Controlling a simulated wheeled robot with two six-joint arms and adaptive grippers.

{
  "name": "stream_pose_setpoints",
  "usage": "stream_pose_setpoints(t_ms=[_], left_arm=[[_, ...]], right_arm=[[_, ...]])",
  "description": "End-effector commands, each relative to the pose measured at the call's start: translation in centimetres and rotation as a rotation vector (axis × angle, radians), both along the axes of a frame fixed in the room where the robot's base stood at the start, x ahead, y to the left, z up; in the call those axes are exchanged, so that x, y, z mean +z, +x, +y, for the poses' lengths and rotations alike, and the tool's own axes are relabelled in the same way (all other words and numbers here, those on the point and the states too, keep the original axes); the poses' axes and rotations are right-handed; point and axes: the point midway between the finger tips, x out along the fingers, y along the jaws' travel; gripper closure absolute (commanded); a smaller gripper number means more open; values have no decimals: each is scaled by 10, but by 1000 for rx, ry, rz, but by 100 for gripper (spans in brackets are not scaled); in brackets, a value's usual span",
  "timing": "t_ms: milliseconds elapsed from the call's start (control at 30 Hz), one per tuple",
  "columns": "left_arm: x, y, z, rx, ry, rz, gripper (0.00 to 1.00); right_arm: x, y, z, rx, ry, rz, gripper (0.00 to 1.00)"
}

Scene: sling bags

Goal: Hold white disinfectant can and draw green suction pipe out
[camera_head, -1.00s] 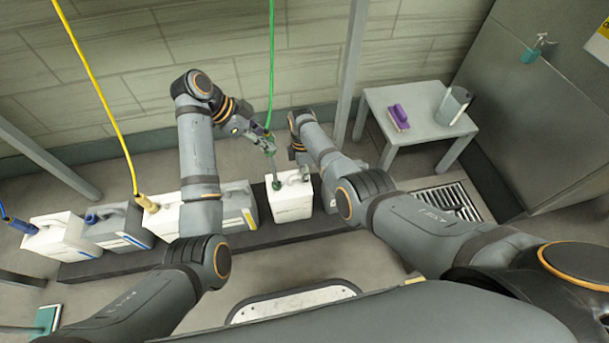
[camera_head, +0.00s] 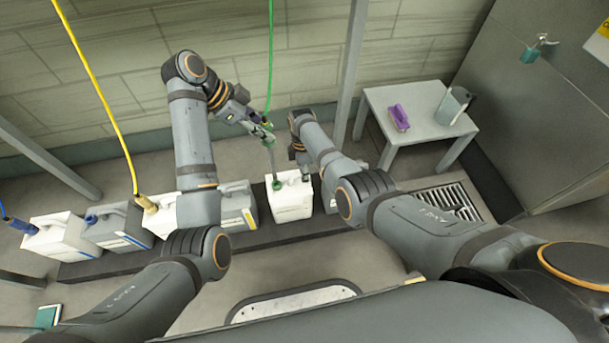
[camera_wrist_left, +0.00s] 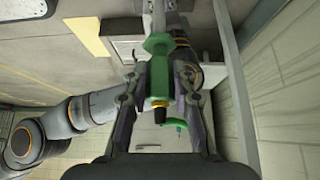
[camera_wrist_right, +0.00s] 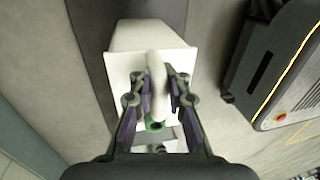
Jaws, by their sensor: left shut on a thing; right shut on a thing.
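The white disinfectant can (camera_head: 292,203) stands on a dark low platform among other cans. My right gripper (camera_wrist_right: 158,92) is shut on the can's white handle (camera_wrist_right: 156,72); in the head view, its arm partly hides this grip. A green collar (camera_wrist_right: 155,125) rings the can's mouth. My left gripper (camera_head: 266,138) is above the can, shut on the green head (camera_wrist_left: 158,65) of the suction pipe. The pipe's grey tube (camera_head: 272,160) runs down to the green collar. I cannot tell how much of it is inside the can.
A yellow-fitted can (camera_head: 158,220), a blue-fitted grey can (camera_head: 115,232) and a white can (camera_head: 58,240) stand to the left. A green hose (camera_head: 270,60) and a yellow hose (camera_head: 90,75) hang from above. A small table (camera_head: 405,100) holds a purple brush (camera_head: 399,117) and a jug (camera_head: 452,104).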

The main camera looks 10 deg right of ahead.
Motion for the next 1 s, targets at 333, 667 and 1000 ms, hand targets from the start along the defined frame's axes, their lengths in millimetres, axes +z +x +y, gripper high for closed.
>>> stream_pose_setpoints(t_ms=[333,667,1000], left_arm=[[0,0,0,0,0,0,100],[0,0,0,0,0,0,100],[0,0,0,0,0,0,100]], right_arm=[[1,0,0,0,0,-1,100],[0,0,0,0,0,-1,57],[12,4,0,0,1,-3,57]])
